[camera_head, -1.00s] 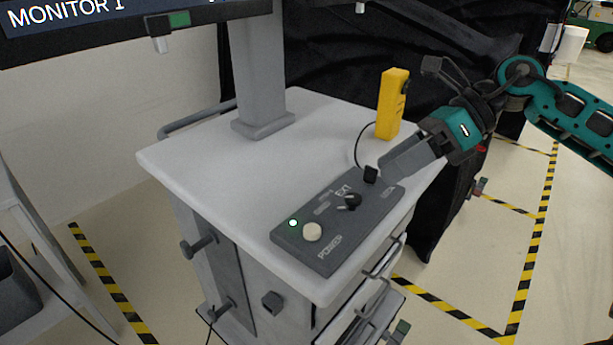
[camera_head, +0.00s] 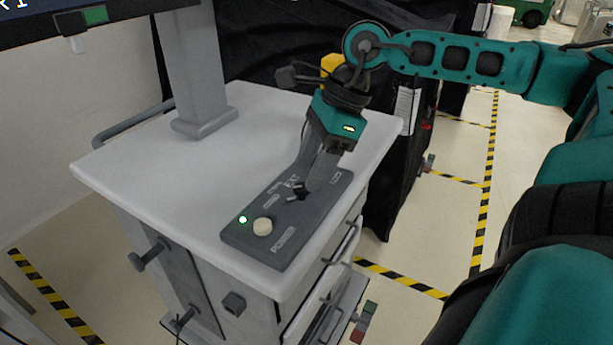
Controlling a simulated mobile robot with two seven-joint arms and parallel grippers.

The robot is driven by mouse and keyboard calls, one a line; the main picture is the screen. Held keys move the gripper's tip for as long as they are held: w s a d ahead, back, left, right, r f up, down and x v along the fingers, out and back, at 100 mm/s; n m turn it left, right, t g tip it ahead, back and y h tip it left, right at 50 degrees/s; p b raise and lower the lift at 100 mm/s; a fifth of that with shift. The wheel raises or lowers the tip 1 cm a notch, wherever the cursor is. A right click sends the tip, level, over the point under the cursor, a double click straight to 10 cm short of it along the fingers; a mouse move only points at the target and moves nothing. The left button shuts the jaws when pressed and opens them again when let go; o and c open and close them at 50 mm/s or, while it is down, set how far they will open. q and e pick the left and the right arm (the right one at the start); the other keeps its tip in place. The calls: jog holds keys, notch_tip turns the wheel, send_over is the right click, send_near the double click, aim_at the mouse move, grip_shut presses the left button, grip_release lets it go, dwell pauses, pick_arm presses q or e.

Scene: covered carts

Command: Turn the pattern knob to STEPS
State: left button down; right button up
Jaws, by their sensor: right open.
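The dark control panel (camera_head: 277,243) lies on the cart's white top (camera_head: 150,172). It has a cream knob (camera_head: 262,227) by the POWER label, a green light (camera_head: 242,219) and a small black pointer knob (camera_head: 293,196) near the EXT label. My right gripper (camera_head: 306,188) is open and points down over the far part of the panel, its fingertips at the black knob. The fingers partly hide that knob and the labels there. I cannot tell whether they touch it, or read where it points. My left gripper is not in view.
A grey post (camera_head: 193,70) carrying a monitor (camera_head: 50,22) stands on the cart's back left. Handles stick out from the cart's front and side. Black curtain hangs behind.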

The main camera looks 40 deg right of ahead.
aim_at(302, 192)
jog(key=shift+x, duration=1.35)
jog(key=c, duration=1.1)
